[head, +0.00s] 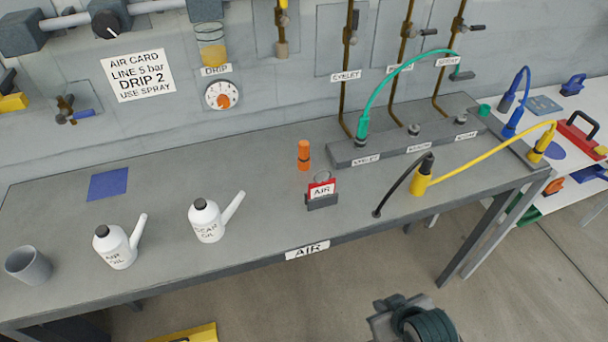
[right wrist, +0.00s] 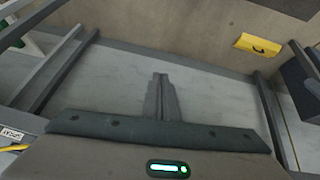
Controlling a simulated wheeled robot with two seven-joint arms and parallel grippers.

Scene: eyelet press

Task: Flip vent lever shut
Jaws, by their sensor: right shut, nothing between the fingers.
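My right gripper (head: 392,308) is at the bottom of the head view, in front of the bench and far from that valve. In the right wrist view its fingers (right wrist: 160,97) are together and empty, over the floor. My left gripper is not in view.
The grey bench (head: 260,215) holds two white oil cans (head: 117,248) (head: 208,221), a grey cup (head: 28,265), an orange cylinder (head: 304,155) and a red AIR tag (head: 322,188). Green (head: 385,79), yellow (head: 480,155) and black (head: 395,180) hoses arch at the right.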

